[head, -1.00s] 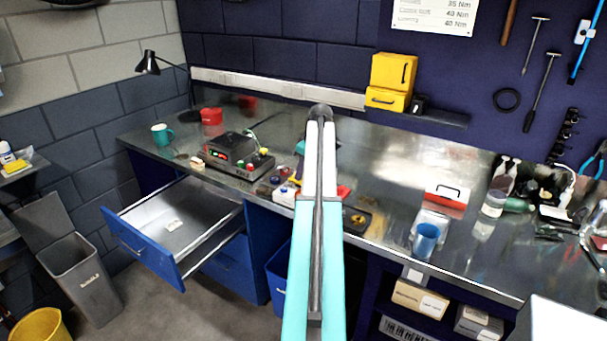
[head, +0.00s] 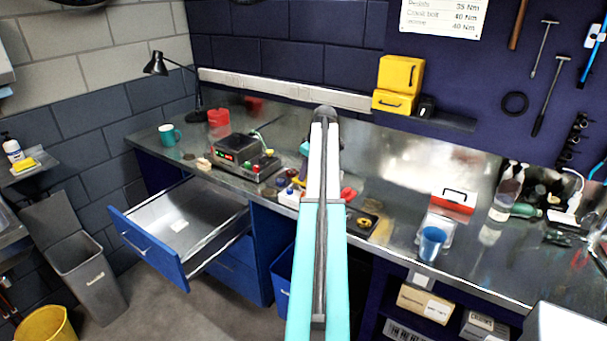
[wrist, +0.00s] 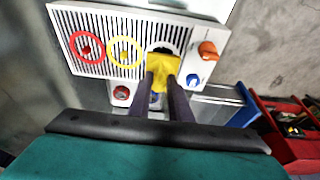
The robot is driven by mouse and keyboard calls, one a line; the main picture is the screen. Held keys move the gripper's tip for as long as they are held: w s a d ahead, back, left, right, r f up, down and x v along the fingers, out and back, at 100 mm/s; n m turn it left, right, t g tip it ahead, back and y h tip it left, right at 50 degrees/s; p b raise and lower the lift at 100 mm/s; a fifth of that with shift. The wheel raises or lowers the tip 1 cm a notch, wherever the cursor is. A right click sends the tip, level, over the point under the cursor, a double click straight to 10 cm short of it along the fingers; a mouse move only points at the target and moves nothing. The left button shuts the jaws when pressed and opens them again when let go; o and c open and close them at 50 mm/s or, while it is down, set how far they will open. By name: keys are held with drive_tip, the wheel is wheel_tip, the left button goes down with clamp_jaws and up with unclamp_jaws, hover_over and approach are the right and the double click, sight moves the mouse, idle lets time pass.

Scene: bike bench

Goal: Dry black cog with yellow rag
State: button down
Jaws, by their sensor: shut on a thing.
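In the wrist view my gripper (wrist: 163,80) is shut on a yellow piece of cloth (wrist: 163,66), which looks like the yellow rag. It is over a white panel (wrist: 180,22) with dark slots. A dark round shape (wrist: 161,49) shows just beyond the rag, partly hidden by it; I cannot tell whether it is the black cog or whether the rag touches it. In the head view my arm hides my gripper and the rag.
The panel also bears a red ring (wrist: 87,48), a yellow ring (wrist: 124,51), an orange knob (wrist: 208,50) and a blue knob (wrist: 192,79). A blue cup (head: 431,243) stands on the bench to the right. A blue drawer (head: 146,246) is pulled out at left.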

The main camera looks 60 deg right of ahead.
drive_tip(key=shift+s, duration=1.8)
drive_tip(key=shift+w, duration=0.1)
drive_tip(key=shift+w, duration=1.9)
drive_tip(key=shift+s, duration=0.1)
drive_tip(key=shift+s, duration=1.95)
drive_tip(key=shift+w, duration=0.1)
drive_tip(key=shift+w, duration=1.95)
